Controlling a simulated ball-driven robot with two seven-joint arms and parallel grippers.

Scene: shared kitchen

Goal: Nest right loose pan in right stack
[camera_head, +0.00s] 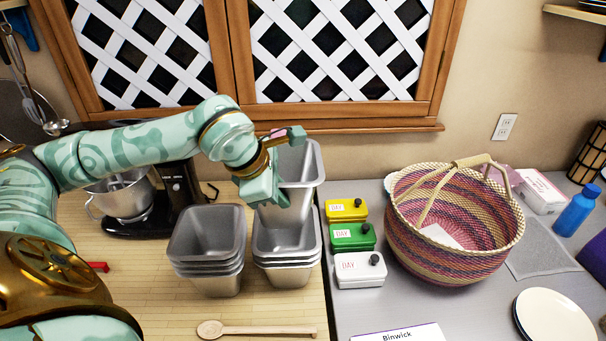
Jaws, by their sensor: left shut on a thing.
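A grey metal loaf pan (304,172) is held by my left gripper (284,146) above the right stack (288,247). The pan is tilted, and its lower end reaches down to the opening of the right stack. Whether it touches the top pan there I cannot tell. My left gripper is shut on the pan's left side; its hand hides part of the rim. The left stack (208,243) of grey pans stands upright beside the right stack, with a narrow gap between. My right gripper is not in view.
A wooden spoon (255,330) lies in front of the stacks. Yellow, green and white boxes (358,268) stand close to the right. A woven basket (450,240) is farther right. A stand mixer (130,200) stands behind at left, and a latticed window is at the back.

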